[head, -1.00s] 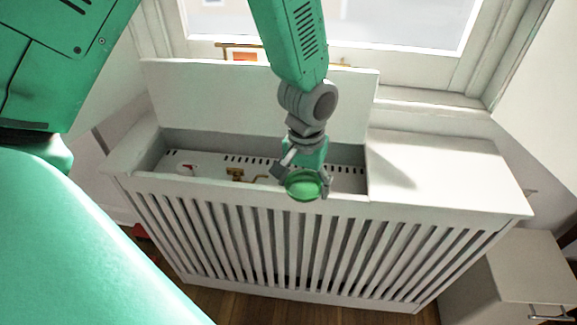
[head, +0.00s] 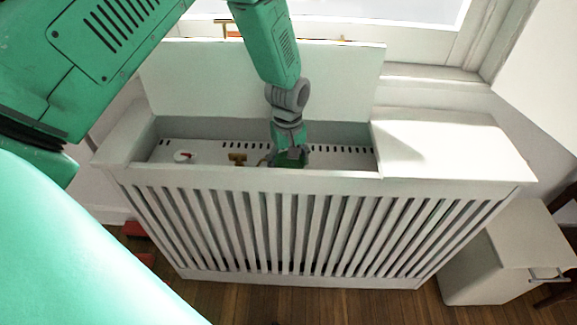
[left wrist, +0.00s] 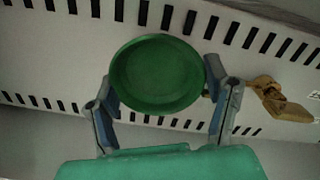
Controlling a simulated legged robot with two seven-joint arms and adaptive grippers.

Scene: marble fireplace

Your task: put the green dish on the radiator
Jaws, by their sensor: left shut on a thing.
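The green dish (left wrist: 157,75) is a shallow round dish, seen from above in the left wrist view. My left gripper (left wrist: 160,95) is shut on it, with a finger on each side of the rim. The radiator (head: 340,161) is a white surface with rows of dark slots, inside the open white slatted cover. In the head view the left gripper (head: 290,155) is down inside the cover opening, over the radiator top. The cover's front edge partly hides the dish there. I cannot tell whether the dish touches the radiator. My right gripper is not in view.
The cover's lid (head: 260,95) stands raised at the back below the window. The slatted front (head: 320,230) and the closed right top (head: 450,145) bound the opening.

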